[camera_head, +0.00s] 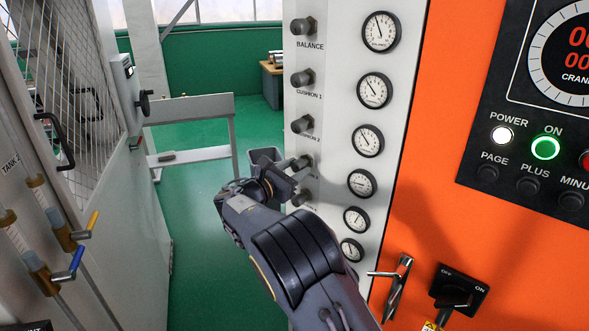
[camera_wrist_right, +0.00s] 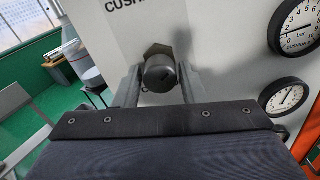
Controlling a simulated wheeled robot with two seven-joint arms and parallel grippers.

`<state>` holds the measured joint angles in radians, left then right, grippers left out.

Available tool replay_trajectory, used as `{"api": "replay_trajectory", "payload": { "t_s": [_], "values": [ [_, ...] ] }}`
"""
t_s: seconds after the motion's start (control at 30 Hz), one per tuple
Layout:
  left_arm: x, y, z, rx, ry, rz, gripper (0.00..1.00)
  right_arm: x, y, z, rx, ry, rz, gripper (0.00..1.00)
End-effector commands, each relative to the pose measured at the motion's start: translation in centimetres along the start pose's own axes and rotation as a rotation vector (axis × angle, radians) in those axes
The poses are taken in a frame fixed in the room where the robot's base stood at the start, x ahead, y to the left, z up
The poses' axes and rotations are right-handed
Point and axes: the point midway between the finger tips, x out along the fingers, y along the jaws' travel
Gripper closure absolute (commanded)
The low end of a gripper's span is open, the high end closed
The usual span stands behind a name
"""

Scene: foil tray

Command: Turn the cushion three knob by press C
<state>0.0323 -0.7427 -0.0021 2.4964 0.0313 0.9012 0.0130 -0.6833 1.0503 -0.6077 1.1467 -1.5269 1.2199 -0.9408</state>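A white panel (camera_head: 335,90) carries a column of dark metal knobs with labels below them. The upper labels read BALANCE, CUSHION 1 and a partly legible CUSHION 2 under its knob (camera_head: 302,124). The knob below that, taken as cushion three, is largely hidden by my right gripper (camera_head: 290,172) in the head view. In the right wrist view this knob (camera_wrist_right: 160,72) sits between the two fingers of my right gripper (camera_wrist_right: 158,86). The fingers stand apart on either side of it, with a small gap at the left finger; contact at the right finger cannot be told. My left gripper is not in view.
Round gauges (camera_head: 374,90) line the panel right of the knobs. An orange cabinet (camera_head: 440,130) with a black control box stands at the right. A mesh-fronted white cabinet (camera_head: 120,210) is at the left. Green floor (camera_head: 195,200) lies open between them.

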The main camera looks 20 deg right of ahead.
Motion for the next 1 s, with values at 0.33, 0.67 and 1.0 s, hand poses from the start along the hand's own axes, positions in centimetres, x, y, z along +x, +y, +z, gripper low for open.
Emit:
{"api": "replay_trajectory", "payload": {
  "t_s": [0.33, 0.67, 1.0],
  "values": [
    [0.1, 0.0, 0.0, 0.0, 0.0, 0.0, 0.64, 0.0, 0.0, 0.0, 0.003, 0.0, 0.0, 0.93],
    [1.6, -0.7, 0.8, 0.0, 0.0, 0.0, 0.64, -0.1, 0.0, -0.3, 0.108, -0.001, 0.001, 0.93],
    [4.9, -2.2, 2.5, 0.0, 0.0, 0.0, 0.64, -0.1, -0.1, -0.6, 0.397, -0.001, 0.0, 0.93]
  ]
}}
